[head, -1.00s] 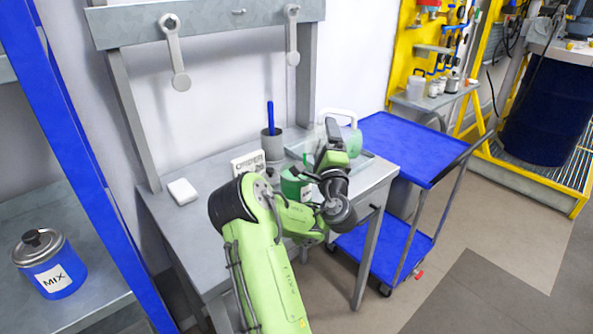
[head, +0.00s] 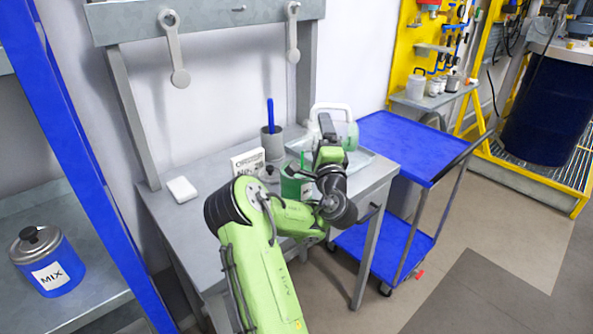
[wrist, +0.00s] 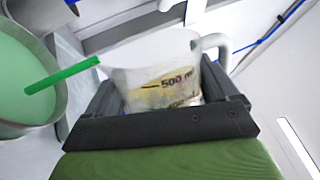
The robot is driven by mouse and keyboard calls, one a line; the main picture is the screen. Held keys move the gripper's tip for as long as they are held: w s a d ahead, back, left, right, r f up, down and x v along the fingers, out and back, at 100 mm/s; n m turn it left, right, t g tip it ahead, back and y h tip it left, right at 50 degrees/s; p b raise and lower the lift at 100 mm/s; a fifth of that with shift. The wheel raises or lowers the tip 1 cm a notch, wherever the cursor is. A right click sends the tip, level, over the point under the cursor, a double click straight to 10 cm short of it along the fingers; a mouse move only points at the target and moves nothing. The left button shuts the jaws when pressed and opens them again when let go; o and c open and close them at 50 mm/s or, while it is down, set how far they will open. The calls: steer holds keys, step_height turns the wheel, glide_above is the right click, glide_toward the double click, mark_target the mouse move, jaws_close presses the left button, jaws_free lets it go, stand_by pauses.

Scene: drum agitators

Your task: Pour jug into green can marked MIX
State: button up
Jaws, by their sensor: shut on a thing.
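My gripper (head: 328,148) is shut on a clear jug (head: 345,130), above the right part of the grey bench. In the wrist view the jug (wrist: 165,72) sits between the fingers (wrist: 160,100), with a 500 ml mark, a yellowish patch and its handle to the right. Its rim is near a green stick that stands in the green can (wrist: 62,90); the can holds pale green liquid. In the head view the green can (head: 291,188) is on the bench, partly hidden by my arm, and its label is not readable. I cannot tell the jug's exact tilt.
A blue can marked MIX (head: 52,268) stands on the left shelf. A grey cup (head: 271,143) with a blue stick, a printed card (head: 248,163) and a white block (head: 182,189) are on the bench. A blue cart (head: 400,150) stands to the right.

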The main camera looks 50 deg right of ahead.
steer(key=shift+w+a+f+n+b, duration=0.1)
steer(key=shift+f+n+b, duration=0.15)
steer(key=shift+n+b, duration=0.25)
